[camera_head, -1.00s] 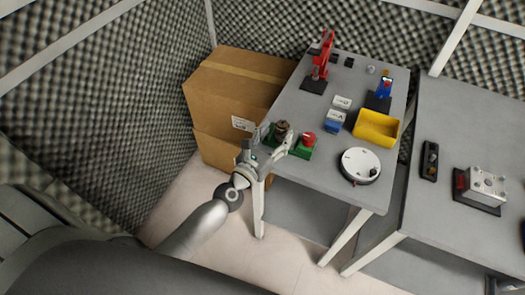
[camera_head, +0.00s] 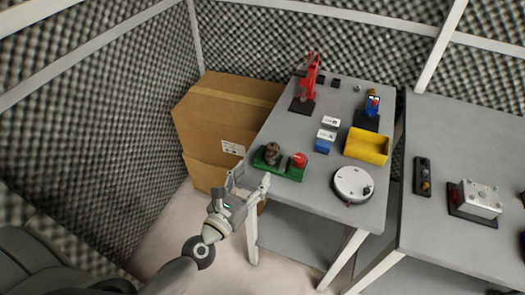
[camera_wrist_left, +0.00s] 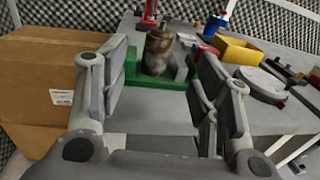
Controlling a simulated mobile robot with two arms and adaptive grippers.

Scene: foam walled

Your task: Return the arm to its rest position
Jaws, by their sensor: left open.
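My left gripper (camera_head: 250,186) is open and empty, in front of the near left edge of the grey table (camera_head: 262,208). In the left wrist view its two fingers (camera_wrist_left: 160,95) stand wide apart, with nothing between them at the tips. Beyond them is a green base (camera_head: 284,170) carrying a brownish cylinder (camera_head: 271,153) and a red knob (camera_head: 299,159). The cylinder also shows in the left wrist view (camera_wrist_left: 157,50), apart from the fingers. My right gripper is in neither view.
Cardboard boxes (camera_head: 215,120) stand left of the table. A second grey table (camera_head: 450,130) stands at right. Open floor lies in front.

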